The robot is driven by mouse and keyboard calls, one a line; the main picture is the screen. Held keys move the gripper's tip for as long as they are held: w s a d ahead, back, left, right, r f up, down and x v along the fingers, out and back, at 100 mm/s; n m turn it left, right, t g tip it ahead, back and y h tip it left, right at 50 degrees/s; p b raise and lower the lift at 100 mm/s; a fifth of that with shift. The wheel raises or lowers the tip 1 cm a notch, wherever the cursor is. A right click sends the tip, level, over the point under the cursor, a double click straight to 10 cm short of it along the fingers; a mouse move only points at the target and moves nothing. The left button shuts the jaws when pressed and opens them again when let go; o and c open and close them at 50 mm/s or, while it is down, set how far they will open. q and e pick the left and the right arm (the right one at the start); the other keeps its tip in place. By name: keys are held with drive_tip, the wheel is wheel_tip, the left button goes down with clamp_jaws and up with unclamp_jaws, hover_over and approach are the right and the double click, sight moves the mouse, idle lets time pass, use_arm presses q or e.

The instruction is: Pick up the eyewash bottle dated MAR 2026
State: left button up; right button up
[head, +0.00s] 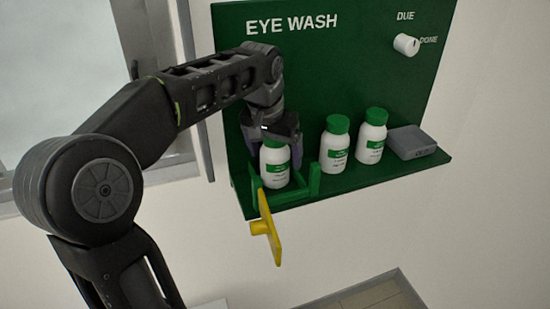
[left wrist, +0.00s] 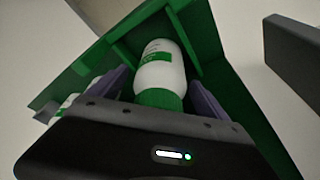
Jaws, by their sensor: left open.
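Three white eyewash bottles with green caps and green labels stand on the green shelf; the dates on them are too small to read. The left bottle (head: 275,166) stands in a green holder (head: 314,180) at the shelf's left end. My left gripper (head: 272,150) is open, with its fingers on either side of this bottle. In the left wrist view the bottle (left wrist: 160,70) lies between the two purple-grey fingers (left wrist: 160,92). The middle bottle (head: 335,146) and the right bottle (head: 371,138) stand apart from the gripper. My right gripper is not in view.
A yellow latch piece (head: 268,228) hangs below the holder's front. A grey box (head: 412,142) sits at the shelf's right end. A white knob (head: 406,44) is on the green "EYE WASH" board (head: 330,75), beside DUE and DONE. The space below the shelf looks clear.

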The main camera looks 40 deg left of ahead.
use_arm(q)
drive_tip(key=c, duration=1.9)
drive_tip(key=shift+o, duration=0.2)
drive_tip(key=shift+r, duration=0.15)
drive_tip(key=shift+d+r+b, duration=0.15)
drive_tip(key=shift+r+b, duration=0.2)
drive_tip(key=shift+r, duration=0.15)
wheel_tip(320, 180, up, 6)
drive_tip(key=shift+r, duration=0.1)
drive_tip(key=s+d, duration=1.1)
drive_tip(key=d, duration=0.5)
drive_tip(key=shift+s+f, duration=0.2)
